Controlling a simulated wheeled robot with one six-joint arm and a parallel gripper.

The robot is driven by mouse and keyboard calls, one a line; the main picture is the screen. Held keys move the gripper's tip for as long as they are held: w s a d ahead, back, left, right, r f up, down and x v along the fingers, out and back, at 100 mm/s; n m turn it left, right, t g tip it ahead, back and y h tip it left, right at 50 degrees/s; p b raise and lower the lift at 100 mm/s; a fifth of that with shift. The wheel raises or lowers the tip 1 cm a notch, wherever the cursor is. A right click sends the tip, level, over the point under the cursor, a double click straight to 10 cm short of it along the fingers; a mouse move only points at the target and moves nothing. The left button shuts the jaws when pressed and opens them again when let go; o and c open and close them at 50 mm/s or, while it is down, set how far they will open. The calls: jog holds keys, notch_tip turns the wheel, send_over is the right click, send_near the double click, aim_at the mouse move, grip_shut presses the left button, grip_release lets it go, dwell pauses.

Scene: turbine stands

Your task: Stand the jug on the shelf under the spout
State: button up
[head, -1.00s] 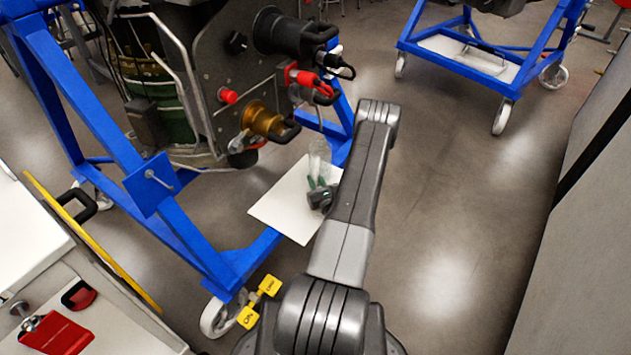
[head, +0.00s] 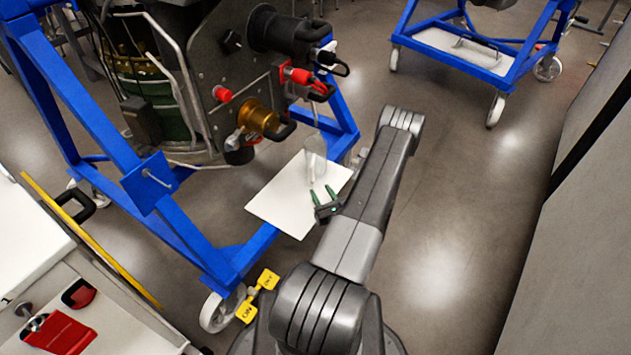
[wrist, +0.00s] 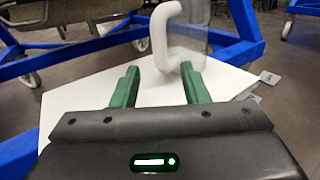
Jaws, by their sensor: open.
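The clear jug (head: 316,152) stands upright on the white shelf (head: 278,203) of the blue stand. Its white handle (wrist: 158,38) faces my gripper in the wrist view, and its clear body (wrist: 190,35) shows faintly behind. My gripper (head: 324,194) is open, with its green fingers apart and empty. It has clear space between its fingertips (wrist: 158,75) and the handle. The spout is probably among the fittings above the shelf, such as the brass one (head: 258,117), but I cannot tell which it is.
The blue frame (head: 200,235) borders the shelf. Red, black and brass fittings stick out above and left of the jug. A second blue stand (head: 470,50) is at the back right. A white cart (head: 30,235) stands at left. The floor (head: 450,215) at right is clear.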

jog(key=shift+v, duration=1.5)
